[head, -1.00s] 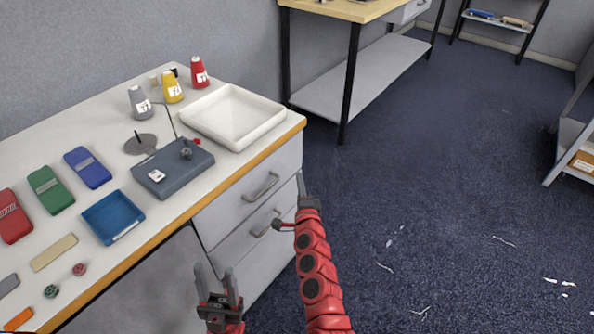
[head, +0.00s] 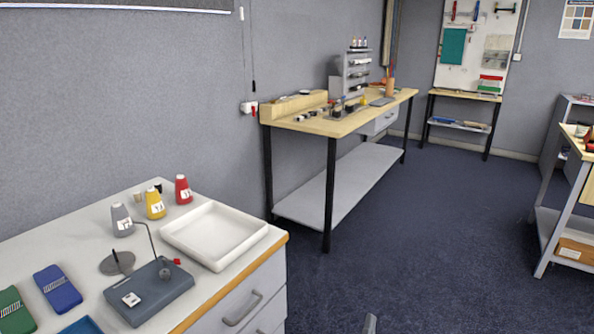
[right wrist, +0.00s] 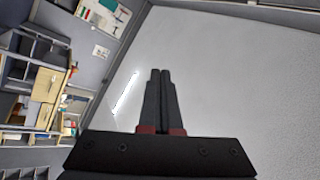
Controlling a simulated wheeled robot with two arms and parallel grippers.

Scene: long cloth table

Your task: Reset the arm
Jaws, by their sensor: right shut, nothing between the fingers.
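My right gripper (right wrist: 160,75) shows in the right wrist view with its two dark fingers together and nothing between them. The wrist is tilted so that this view shows the ceiling and the room on its side. My left gripper is not in view.
The cloth table (head: 75,235) at left holds a white tray (head: 214,236), a grey device (head: 150,291), three cones and blue and green cases. A wooden workbench (head: 335,122) stands behind. Open blue floor (head: 430,240) lies at right.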

